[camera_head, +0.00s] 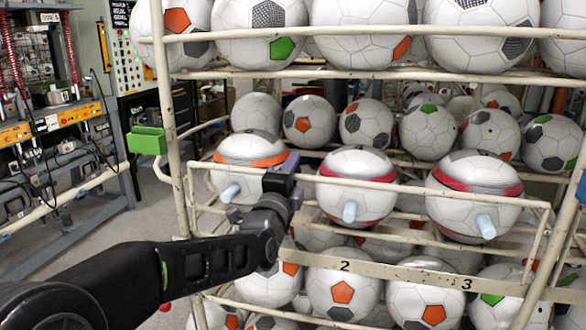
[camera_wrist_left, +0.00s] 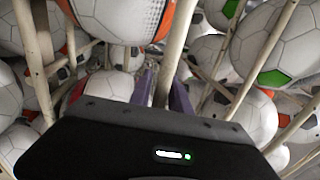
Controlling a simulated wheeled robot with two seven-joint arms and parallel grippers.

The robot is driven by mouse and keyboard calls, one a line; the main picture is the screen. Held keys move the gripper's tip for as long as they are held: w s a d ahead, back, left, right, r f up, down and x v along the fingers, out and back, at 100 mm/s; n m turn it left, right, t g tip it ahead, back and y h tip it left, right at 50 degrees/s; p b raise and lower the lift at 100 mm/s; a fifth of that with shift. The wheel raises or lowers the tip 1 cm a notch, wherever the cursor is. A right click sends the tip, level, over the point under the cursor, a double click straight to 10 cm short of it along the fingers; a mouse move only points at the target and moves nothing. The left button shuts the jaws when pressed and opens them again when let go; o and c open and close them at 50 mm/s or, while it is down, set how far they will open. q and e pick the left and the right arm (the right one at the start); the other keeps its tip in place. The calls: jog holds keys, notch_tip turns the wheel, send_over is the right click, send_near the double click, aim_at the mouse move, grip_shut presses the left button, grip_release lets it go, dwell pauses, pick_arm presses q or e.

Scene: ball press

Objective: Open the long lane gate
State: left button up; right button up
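The long gate is a cream tube frame across the front of the middle rack row. Its top bar (camera_head: 420,187) runs in front of three striped balls. My left gripper (camera_head: 283,172), with purple fingers, is at this bar near its left part, in front of the orange-striped ball (camera_head: 250,150). In the left wrist view the fingers (camera_wrist_left: 165,92) lie on both sides of a cream bar (camera_wrist_left: 172,50), which about fills the gap between them. My left arm hides part of the gate's lower left. My right gripper is not in view.
Two red-striped balls (camera_head: 356,165) (camera_head: 474,172) sit beside the orange one; pale blue pegs (camera_head: 350,211) stick out in front. A numbered board (camera_head: 400,274) runs below. Balls fill the rows above and below. A green box (camera_head: 147,141) is on the left post. Floor is free at left.

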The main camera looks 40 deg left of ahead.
pick_arm(q)
grip_shut()
dwell(1.1)
